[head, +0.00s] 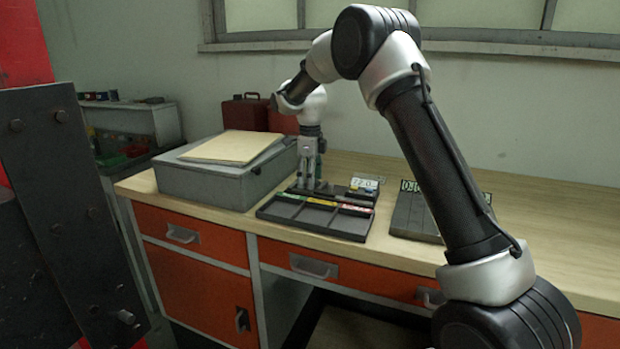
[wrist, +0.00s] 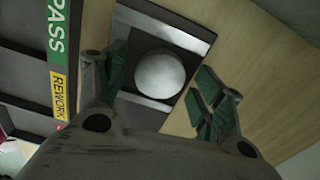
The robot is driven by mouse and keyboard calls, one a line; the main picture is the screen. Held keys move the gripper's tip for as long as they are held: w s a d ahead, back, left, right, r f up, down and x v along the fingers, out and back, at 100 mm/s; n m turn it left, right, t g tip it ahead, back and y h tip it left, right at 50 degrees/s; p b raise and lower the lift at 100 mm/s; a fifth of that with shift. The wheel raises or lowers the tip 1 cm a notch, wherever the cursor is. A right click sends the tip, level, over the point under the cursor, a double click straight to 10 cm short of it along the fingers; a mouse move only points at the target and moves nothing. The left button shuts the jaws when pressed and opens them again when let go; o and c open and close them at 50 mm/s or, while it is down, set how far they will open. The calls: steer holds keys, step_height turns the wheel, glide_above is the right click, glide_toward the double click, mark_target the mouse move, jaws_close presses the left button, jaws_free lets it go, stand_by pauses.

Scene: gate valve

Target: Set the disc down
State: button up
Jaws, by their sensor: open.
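A round silver disc (wrist: 159,73) lies on a dark square holder with silver bands (wrist: 155,28) in the wrist view. My gripper (wrist: 163,66) is open, with one green-padded finger on each side of the disc. Gaps show between the fingers and the disc, so they look apart from it. In the head view my gripper (head: 309,178) points straight down at the back of the dark sorting tray (head: 290,211); the disc cannot be made out there.
The tray's green PASS strip (wrist: 58,26) and yellow REWORK strip (wrist: 60,95) lie left of my gripper. A grey case (head: 205,185) with a board on top stands left on the workbench. A small numbered sign (head: 365,184) stands close right.

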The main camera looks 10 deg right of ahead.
step_height(320, 180, up, 12)
steer(key=s+d+r+n+t, duration=0.1)
steer(key=s+d+r+n, duration=0.4)
steer(key=s+r, duration=0.25)
steer(key=s+d+r+n+t, duration=0.1)
steer(key=s+d+n, duration=0.25)
steer(key=s, duration=0.45)
steer(key=s+d+r+n, duration=0.15)
steer(key=s+n, duration=0.25)
steer(key=s, duration=0.4)
steer(key=s+d+f+n, duration=0.1)
steer(key=s+f+n, duration=0.2)
steer(key=s, duration=0.3)
steer(key=s+d+f+n+t, duration=0.1)
steer(key=s+d+f+n, duration=0.1)
steer(key=s, duration=0.5)
steer(key=s+d+f+n+t, duration=0.1)
steer(key=s+d+f+n, duration=0.1)
steer(key=s+f+n, duration=0.2)
steer(key=s+n, duration=0.2)
steer(key=s, duration=0.1)
steer(key=shift+s, duration=0.25)
